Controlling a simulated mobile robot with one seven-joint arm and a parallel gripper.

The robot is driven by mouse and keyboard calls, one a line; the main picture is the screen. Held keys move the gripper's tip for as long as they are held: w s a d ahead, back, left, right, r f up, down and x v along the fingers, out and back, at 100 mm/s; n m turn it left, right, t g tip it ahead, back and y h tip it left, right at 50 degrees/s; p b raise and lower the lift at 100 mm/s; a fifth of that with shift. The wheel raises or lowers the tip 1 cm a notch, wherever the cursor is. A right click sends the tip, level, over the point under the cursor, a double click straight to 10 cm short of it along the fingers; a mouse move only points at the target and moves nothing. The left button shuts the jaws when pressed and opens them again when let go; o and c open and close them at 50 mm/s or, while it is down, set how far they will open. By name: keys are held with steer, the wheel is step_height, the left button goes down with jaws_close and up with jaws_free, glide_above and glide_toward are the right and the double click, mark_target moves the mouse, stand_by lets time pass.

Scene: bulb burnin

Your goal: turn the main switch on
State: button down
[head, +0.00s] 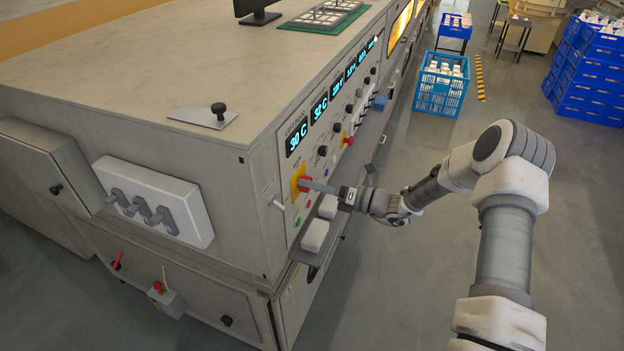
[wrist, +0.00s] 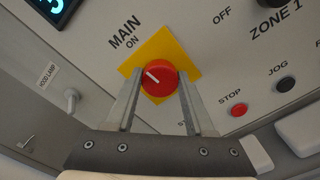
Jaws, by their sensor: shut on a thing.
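The main switch is a round red knob (wrist: 160,77) on a yellow plate (wrist: 182,52), below the MAIN and ON lettering. In the head view the knob (head: 304,184) sits on the near end of the panel front, on its yellow plate. The white mark on the knob points to the upper left in the wrist view. ON is printed above and left of the knob; OFF is up to the right. My gripper (wrist: 160,90) is shut on the red knob, one finger on each side. In the head view my gripper (head: 315,187) reaches it from the right.
STOP (wrist: 239,109) and JOG (wrist: 285,84) buttons lie to the right of the knob. A hood lamp toggle (wrist: 71,98) is at the left. A ledge with white blocks (head: 315,235) runs below the panel. Blue crates (head: 441,90) stand on the floor beyond.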

steer(key=shift+m+p, duration=0.3)
steer(key=shift+m, duration=0.2)
steer(key=shift+c, duration=1.3)
jaws_free()
steer(key=v, duration=1.7)
steer(key=shift+d, duration=0.2)
steer(key=shift+s, duration=0.1)
